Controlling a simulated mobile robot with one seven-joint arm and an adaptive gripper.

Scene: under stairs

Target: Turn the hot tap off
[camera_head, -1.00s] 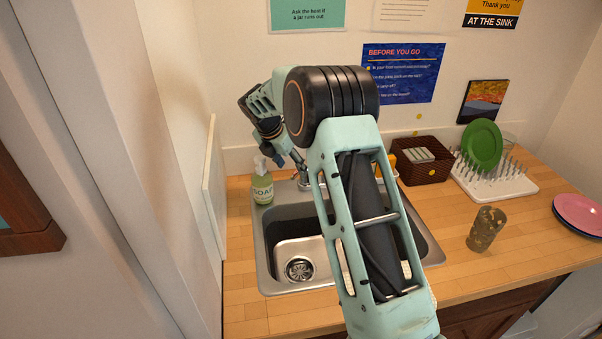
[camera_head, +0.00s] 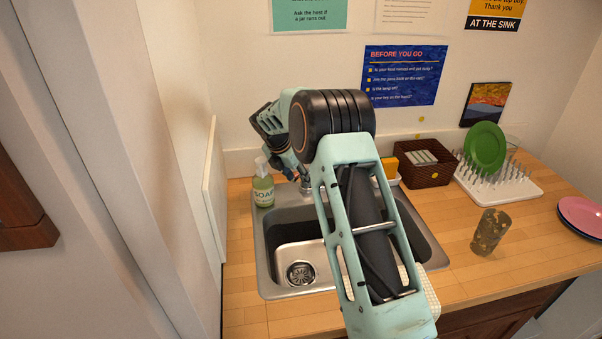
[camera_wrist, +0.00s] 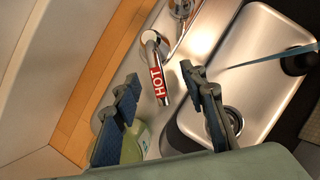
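The hot tap lever (camera_wrist: 158,78) is a chrome handle with a red HOT label, seen in the wrist view standing at the sink's back edge. My gripper (camera_wrist: 160,77) is open, with one dark finger on each side of the lever in the picture. I cannot tell whether either finger touches it. In the head view my arm hides most of the tap and the gripper. The steel sink (camera_head: 262,255) also shows in the wrist view (camera_wrist: 262,55).
A green soap bottle (camera_head: 263,188) stands left of the tap, close below the fingers in the wrist view (camera_wrist: 142,137). A wall panel (camera_head: 214,190) borders the sink's left. A basket (camera_head: 427,172), dish rack (camera_head: 505,186) and glass (camera_head: 489,232) stand to the right.

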